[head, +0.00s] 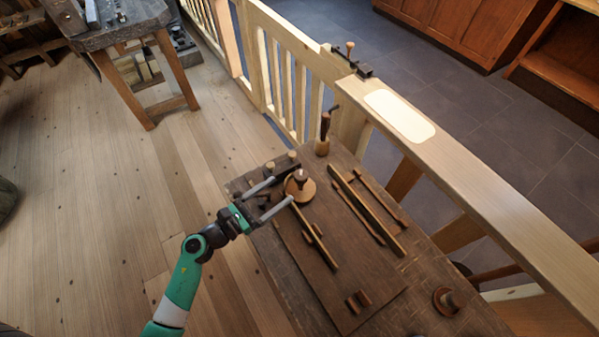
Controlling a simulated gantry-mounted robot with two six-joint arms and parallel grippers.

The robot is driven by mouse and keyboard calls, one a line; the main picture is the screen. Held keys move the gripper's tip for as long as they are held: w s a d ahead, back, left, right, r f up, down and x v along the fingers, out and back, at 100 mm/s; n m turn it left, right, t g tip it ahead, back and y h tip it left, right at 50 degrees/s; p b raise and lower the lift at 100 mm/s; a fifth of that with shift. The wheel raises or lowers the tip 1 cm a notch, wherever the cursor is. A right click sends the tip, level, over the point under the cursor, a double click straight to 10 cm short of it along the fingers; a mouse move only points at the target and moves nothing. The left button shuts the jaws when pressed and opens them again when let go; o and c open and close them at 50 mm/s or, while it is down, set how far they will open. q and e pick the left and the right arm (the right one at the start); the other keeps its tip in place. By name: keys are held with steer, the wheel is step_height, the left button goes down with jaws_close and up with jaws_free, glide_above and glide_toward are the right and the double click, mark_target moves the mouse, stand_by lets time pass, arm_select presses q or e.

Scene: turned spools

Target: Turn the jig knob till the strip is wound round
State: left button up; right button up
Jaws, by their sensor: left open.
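A round wooden piece with a darker knob on top (300,178) stands near the left end of the dark wooden bench; it looks like the jig knob. My left gripper (283,189) reaches in from the left with its two grey fingers spread wide. The fingertips are close to the knob's near side, one toward its back and one toward its front; I cannot tell whether they touch it. A long narrow wooden strip (315,238) runs from near the knob toward the front right. I cannot tell whether any of it is wound. My right gripper is not in view.
The bench (405,315) also holds long wooden bars (367,210), two short dark pieces (358,301), a round dark piece (447,301) and a small pot with tools (323,140). A pale wooden railing (480,170) runs close behind the bench.

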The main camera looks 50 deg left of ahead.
mark_target(301, 174)
arm_select(q)
steer(key=w, duration=0.6)
steer(key=w+b, duration=0.1)
steer(key=w, duration=0.2)
steer(key=shift+w+d, duration=0.1)
steer(key=shift+d, duration=0.2)
jaws_close()
steer(key=shift+a, duration=0.1)
steer(key=shift+f+m+g+h+b, duration=0.15)
steer(key=shift+m+g+h+b, duration=0.35)
steer(key=shift+m+h+b, duration=1.4)
steer(key=m+g+h+b, duration=0.1)
steer(key=h, duration=0.2)
steer(key=shift+m+g+h+b, duration=0.65)
steer(key=shift+h+b, duration=0.3)
steer(key=shift+h, duration=0.25)
